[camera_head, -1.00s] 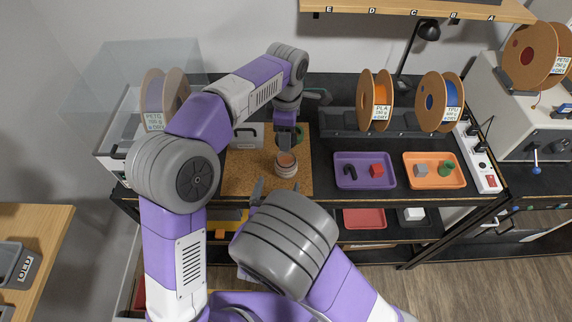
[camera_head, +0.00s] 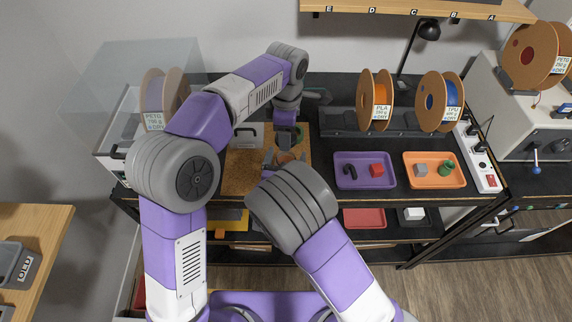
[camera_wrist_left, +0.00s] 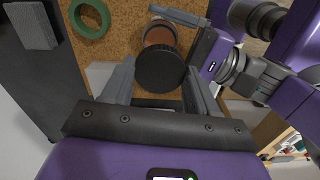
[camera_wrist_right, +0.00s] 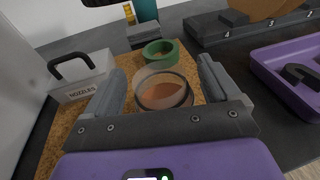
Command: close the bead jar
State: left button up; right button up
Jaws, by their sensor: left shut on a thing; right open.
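The bead jar (camera_wrist_right: 165,92) is a clear open jar with orange-brown contents, standing on the cork mat; it also shows in the left wrist view (camera_wrist_left: 159,34). My right gripper (camera_wrist_right: 165,80) is open, with its fingers on either side of the jar; I cannot tell whether they touch it. My left gripper (camera_wrist_left: 160,72) is shut on a round black lid (camera_wrist_left: 160,70). The lid is held above the mat and partly covers the jar in the left wrist view. In the head view, the left gripper (camera_head: 286,136) is just behind the jar (camera_head: 286,157).
A green ring (camera_wrist_right: 160,52) lies on the cork mat (camera_head: 240,176) behind the jar. A nozzles box (camera_wrist_right: 82,78) stands at the mat's back left. A purple tray (camera_head: 340,181) and an orange tray (camera_head: 411,181) lie to the right. Filament spools (camera_head: 367,105) stand behind them.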

jog(key=c, duration=1.5)
pick_arm(q)
send_over(286, 153)
jog(key=s, duration=0.2)
jog(key=shift+s+f, duration=0.2)
jog(key=shift+f, duration=2.3)
pick_arm(e)
jog(key=shift+c, duration=0.2)
pick_arm(q)
jog(key=shift+f, duration=0.9)
jog(key=shift+s+f, duration=0.1)
jog(key=shift+f, duration=0.15)
jog(key=shift+f, duration=0.6)
jog(key=c, duration=0.5)
pick_arm(e)
jog(key=shift+s, duration=0.1)
pick_arm(q)
jog(key=shift+a+f, duration=0.1)
jog(key=shift+f, duration=0.05)
pick_arm(e)
jog(key=shift+r, duration=0.1)
